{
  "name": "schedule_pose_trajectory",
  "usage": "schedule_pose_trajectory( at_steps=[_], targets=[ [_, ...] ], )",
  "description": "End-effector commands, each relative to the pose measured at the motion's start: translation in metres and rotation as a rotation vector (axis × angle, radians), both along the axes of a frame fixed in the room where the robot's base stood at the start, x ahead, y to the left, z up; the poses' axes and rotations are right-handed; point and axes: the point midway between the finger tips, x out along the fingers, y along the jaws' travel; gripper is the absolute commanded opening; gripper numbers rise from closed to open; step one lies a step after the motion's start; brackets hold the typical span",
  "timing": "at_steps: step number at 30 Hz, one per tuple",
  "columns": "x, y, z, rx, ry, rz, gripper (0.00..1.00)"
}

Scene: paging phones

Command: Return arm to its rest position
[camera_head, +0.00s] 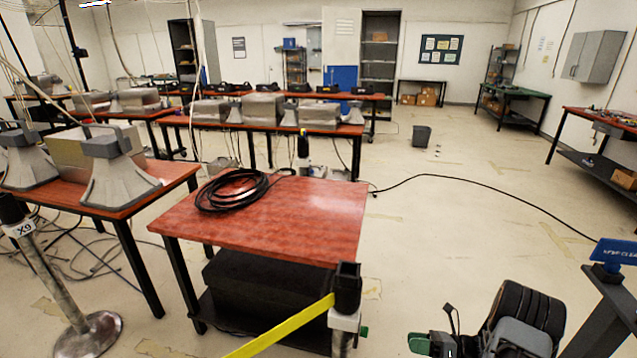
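My arm shows at the bottom right as a dark, ribbed, rounded part with a grey panel, cut off by the lower frame edge. At its left is a small green and black end piece, which looks like my gripper (428,344). Its fingertips are not clear, so I cannot tell whether it is open or shut. I see nothing held at it. It is apart from the red-topped table (320,215) to its upper left.
A coil of black cable (232,190) lies on that table. A post (346,300) with yellow barrier tape (285,328) stands in front. A blue sign (615,252) on a dark stand is at right. A black cable (470,180) crosses otherwise open floor; a bin (421,134) stands farther back.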

Motion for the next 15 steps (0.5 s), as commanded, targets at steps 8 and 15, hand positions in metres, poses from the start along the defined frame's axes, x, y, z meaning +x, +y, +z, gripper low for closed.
schedule_pose_trajectory(
  at_steps=[8,15],
  targets=[
    [-0.059,0.026,-0.001,-0.394,-0.290,0.371,0.38],
    [-0.085,0.042,0.067,-0.707,-0.655,0.834,0.38]
  ],
)
